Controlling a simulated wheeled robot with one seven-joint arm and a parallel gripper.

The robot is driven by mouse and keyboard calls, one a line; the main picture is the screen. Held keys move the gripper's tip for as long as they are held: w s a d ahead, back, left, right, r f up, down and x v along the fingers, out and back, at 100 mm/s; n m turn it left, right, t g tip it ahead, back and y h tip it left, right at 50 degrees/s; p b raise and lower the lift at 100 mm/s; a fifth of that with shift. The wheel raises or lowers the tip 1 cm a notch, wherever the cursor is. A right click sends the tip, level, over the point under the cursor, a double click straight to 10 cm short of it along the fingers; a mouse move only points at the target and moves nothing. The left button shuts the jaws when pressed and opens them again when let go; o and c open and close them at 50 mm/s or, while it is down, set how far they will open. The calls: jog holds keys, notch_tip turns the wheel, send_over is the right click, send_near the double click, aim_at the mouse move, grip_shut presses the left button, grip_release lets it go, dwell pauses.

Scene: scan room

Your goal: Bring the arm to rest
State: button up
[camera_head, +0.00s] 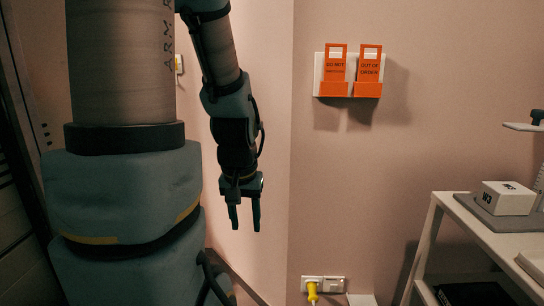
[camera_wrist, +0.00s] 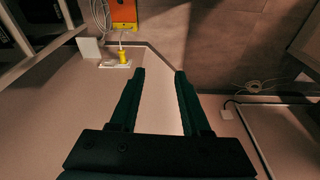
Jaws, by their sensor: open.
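My gripper (camera_head: 245,228) hangs down in front of the pink wall in the head view, its two dark fingers apart with nothing between them. In the wrist view my gripper (camera_wrist: 159,72) also shows open and empty, with bare wall and floor beyond the fingers. My arm is bent, with its forearm coming down from the top of the head view. The gripper touches nothing that I can see.
Two orange tags in a white wall holder (camera_head: 318,75) hang right of the gripper. A yellow plug (camera_head: 312,292) sits in a wall socket below. A white table (camera_head: 455,208) bearing a white block marked W3 (camera_head: 508,198) stands at the right. The wall between is clear.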

notch_tip(320, 180, up, 15)
jog(key=s+p, duration=0.1)
jog(key=p, duration=1.4)
jog(key=shift+a, duration=0.45)
